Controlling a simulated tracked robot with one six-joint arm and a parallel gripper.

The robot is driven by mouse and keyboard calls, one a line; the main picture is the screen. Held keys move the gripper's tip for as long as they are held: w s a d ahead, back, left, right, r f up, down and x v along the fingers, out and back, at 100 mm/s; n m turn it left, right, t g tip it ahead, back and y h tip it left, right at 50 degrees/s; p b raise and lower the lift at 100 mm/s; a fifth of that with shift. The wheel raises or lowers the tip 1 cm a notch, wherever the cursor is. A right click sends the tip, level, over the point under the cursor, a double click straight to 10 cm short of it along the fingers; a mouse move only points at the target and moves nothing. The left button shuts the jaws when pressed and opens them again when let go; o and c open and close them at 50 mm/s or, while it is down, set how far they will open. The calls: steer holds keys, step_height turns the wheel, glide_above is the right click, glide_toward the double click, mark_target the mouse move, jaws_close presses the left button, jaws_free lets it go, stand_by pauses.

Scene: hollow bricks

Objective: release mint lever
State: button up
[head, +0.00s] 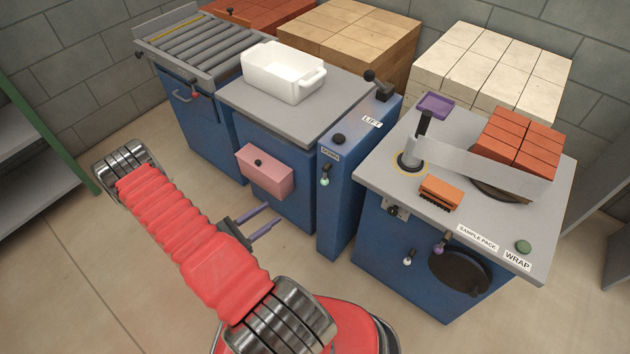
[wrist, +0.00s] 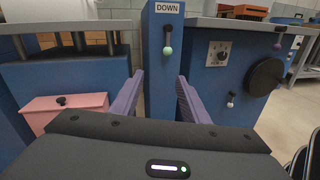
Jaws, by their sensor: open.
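The mint lever (head: 325,181) hangs on the front of the narrow blue lift column, below a DOWN label, with its pale green knob at the lower end. In the wrist view the mint lever (wrist: 167,50) is ahead of my gripper and above the line of its fingertips. My gripper (head: 273,215) is open and empty, its purple fingers pointing at the column. In the wrist view the gap of my gripper (wrist: 160,80) lies in front of the lower column face. The fingers are apart from the lever.
A pink box (head: 264,171) juts out left of the lift column (head: 340,205). The wrap bench (head: 420,262) on the right carries a white-knobbed lever (head: 407,261), a purple-knobbed lever (head: 439,248) and a black disc (head: 459,271). Open floor lies in front of the column.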

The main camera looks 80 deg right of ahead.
steer(key=v, duration=1)
steer(key=shift+w+a, duration=0.2)
steer(key=shift+f, duration=0.1)
steer(key=shift+w+r, duration=0.1)
steer(key=shift+r, duration=0.15)
steer(key=c, duration=0.3)
steer(key=w+a+r+m+y, duration=0.1)
steer(key=r, duration=0.2)
steer(key=w+a+r+m+y, duration=0.1)
steer(key=w+r, duration=0.1)
steer(key=r, duration=0.2)
steer(key=w+a+r+m+y, duration=0.1)
steer(key=w+a+r+m, duration=0.1)
steer(key=r, duration=0.2)
steer(key=shift+r+y, duration=0.1)
steer(key=shift+y, duration=0.3)
jaws_close()
steer(key=s+a+r+m+t+y, duration=0.1)
steer(key=a+r+t+y, duration=0.4)
steer(key=a+r, duration=0.8)
steer(key=s+a+r+m+t+y, duration=0.1)
steer(key=a+r+m+t+y, duration=0.2)
steer(key=a+r+t, duration=0.8)
steer(key=a+r+y, duration=0.2)
steer(key=a+r, duration=0.1)
steer(key=r, duration=0.4)
steer(key=shift+a+r+m+t, duration=0.2)
steer(key=shift+m+t, duration=0.1)
steer(key=shift+m, duration=0.1)
steer(key=shift+d, duration=0.1)
